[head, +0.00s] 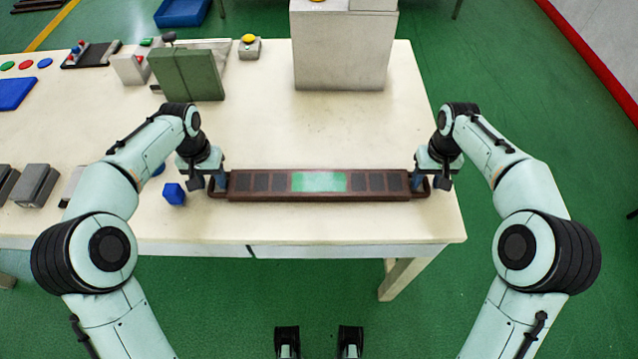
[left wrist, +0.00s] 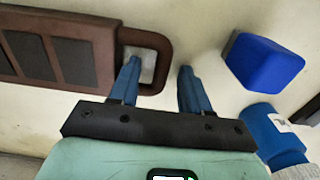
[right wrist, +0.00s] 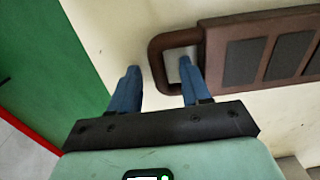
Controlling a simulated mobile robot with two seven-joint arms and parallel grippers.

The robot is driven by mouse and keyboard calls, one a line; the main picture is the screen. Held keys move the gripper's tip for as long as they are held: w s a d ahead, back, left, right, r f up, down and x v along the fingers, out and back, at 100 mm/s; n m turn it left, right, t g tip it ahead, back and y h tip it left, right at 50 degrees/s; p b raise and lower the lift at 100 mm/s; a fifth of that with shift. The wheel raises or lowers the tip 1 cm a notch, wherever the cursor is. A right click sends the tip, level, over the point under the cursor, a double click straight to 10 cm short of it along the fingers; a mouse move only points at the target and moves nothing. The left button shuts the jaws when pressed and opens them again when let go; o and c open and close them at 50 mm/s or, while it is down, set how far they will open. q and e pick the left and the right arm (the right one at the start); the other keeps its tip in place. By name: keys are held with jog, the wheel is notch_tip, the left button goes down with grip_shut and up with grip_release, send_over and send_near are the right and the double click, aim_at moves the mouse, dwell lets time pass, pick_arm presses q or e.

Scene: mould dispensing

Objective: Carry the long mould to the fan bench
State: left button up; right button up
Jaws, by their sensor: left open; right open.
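The long mould (head: 270,183) is a dark brown bar with dark square cavities, a pale green middle section and a loop handle at each end. It lies flat near the table's front edge. My left gripper (head: 205,184) is open at its left handle; in the left wrist view one finger of the gripper (left wrist: 157,80) is inside the loop and one outside. My right gripper (head: 433,184) is open at the right handle; in the right wrist view the gripper's fingers (right wrist: 160,78) likewise straddle the handle bar (right wrist: 158,62). The fan bench cannot be identified for certain.
A blue block (head: 174,194) sits just left of my left gripper. A large grey box (head: 341,50) stands at the table's back. A green panel (head: 187,75), a yellow button box (head: 249,47) and grey blocks (head: 35,185) are on the left. The table's centre is clear.

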pick_arm(q)
grip_shut()
pick_arm(e)
grip_shut()
pick_arm(q)
jog(key=shift+w+r, duration=0.1)
pick_arm(e)
jog(key=shift+r, duration=0.1)
dwell(0.9)
